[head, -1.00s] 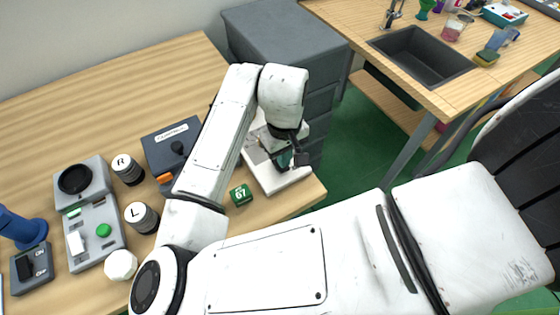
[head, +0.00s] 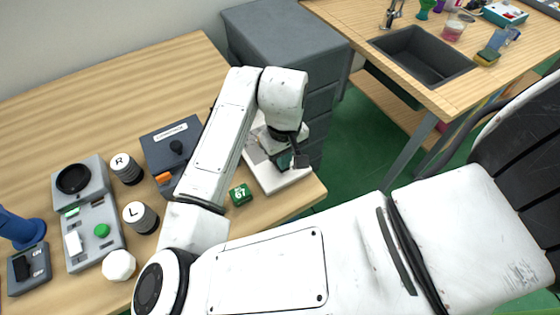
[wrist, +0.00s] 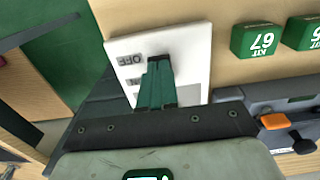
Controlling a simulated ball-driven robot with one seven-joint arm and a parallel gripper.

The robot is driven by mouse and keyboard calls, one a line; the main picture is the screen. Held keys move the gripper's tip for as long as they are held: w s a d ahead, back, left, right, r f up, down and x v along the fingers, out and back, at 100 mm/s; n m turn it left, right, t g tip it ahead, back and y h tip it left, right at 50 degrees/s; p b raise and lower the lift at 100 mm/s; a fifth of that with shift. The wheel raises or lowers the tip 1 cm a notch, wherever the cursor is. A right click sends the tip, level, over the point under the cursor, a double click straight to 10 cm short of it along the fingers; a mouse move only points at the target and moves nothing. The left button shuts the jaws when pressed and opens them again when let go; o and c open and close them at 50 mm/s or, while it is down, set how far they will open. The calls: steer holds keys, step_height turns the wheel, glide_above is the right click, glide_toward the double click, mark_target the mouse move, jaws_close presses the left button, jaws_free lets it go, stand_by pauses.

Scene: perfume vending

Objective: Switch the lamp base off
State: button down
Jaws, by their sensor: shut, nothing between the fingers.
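The white lamp base (head: 288,180) lies at the right front corner of the wooden table, partly hidden by my arm in the head view. In the wrist view its white plate (wrist: 191,42) bears the dark word OFF and part of a second label beside it. My gripper (head: 296,161) is over the plate, pointing down at it. Its green fingers (wrist: 158,82) are shut together with nothing between them, and their tips are close to the labels. Whether they touch the plate, and how the switch is set, I cannot tell; the fingers hide part of it.
Green KIT 67 block (head: 240,195) sits left of the base. A dark box (head: 172,147) with a knob and orange part, two round L and R containers (head: 140,217), and a dark ON/OFF box (head: 29,268) stand further left. The table's right edge is close to the base.

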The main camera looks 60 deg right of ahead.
steer(key=shift+f+b, duration=0.3)
steer(key=shift+f, duration=0.2)
steer(key=shift+r, duration=0.15)
step_height(320, 180, up, 7)
steer(key=p, duration=0.6)
steer(key=shift+p, duration=0.4)
stand_by(0.5)
